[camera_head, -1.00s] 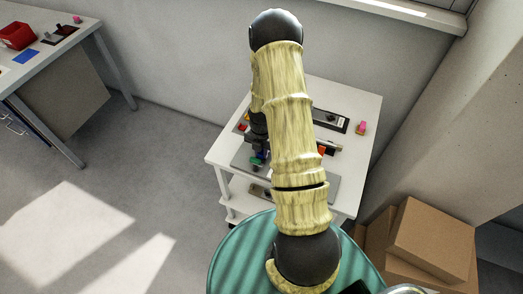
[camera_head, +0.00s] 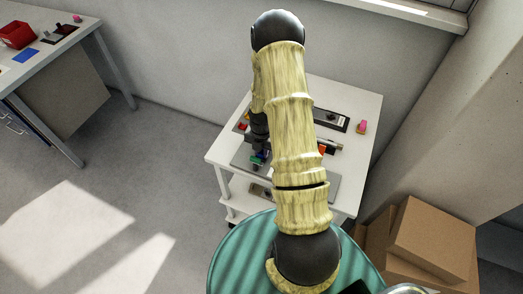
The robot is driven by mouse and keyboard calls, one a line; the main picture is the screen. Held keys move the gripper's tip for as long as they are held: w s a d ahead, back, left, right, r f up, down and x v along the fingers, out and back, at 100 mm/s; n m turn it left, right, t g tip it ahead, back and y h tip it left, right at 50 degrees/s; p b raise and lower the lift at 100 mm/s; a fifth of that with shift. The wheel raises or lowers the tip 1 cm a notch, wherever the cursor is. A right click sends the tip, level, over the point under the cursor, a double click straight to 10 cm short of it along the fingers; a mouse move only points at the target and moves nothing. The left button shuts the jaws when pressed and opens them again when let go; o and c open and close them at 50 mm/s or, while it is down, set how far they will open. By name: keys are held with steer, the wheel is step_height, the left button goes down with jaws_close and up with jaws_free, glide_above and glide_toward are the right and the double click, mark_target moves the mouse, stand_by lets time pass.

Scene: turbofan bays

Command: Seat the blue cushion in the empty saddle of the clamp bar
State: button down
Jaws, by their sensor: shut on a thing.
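My gripper (camera_head: 259,147) points down at the left of the white cart, partly hidden by my arm. It is shut on a small blue piece, which I take as the blue cushion (camera_head: 260,155), low over a grey plate. A green piece (camera_head: 255,161) shows right beside it; whether they touch is too small to tell. A grey bar (camera_head: 333,146) with an orange piece (camera_head: 321,150) shows right of my arm and may be part of the clamp bar. Its middle and the empty saddle are hidden behind my arm.
The white cart top (camera_head: 360,104) also holds a dark tray (camera_head: 331,120), a pink piece (camera_head: 361,127) and a red piece (camera_head: 243,126). Cardboard boxes (camera_head: 430,240) stand at the lower right. Another table (camera_head: 60,60) with a red bin (camera_head: 17,35) is at the far left.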

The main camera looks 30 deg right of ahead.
steer(key=c, duration=1.2)
jaws_free()
steer(key=shift+o, duration=0.3)
steer(key=o, duration=0.3)
steer(key=shift+o, duration=0.2)
steer(key=shift+r, duration=0.1)
